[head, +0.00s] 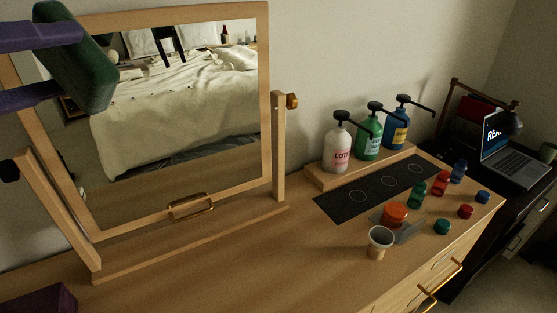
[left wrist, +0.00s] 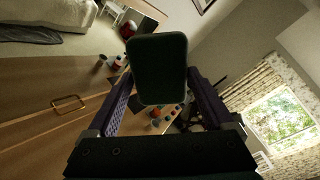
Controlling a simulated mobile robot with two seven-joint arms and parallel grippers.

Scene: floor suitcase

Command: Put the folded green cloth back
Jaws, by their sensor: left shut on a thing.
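The folded green cloth (head: 85,65) is a thick dark green block with rounded corners. It is up in the air at the upper left of the head view, in front of the mirror frame. My left gripper (head: 68,62), with purple fingers, is shut on it. In the left wrist view the cloth (left wrist: 157,68) is at the far end of the fingers of my left gripper (left wrist: 158,88), clear of the dresser top.
A wood-framed mirror (head: 266,110) stands on the wooden dresser (head: 230,265). To its right are several pump bottles on a wooden riser (head: 325,181), a dark mat (head: 338,205), small coloured bottles and caps, and a cup (head: 380,240). The dresser's front middle is clear.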

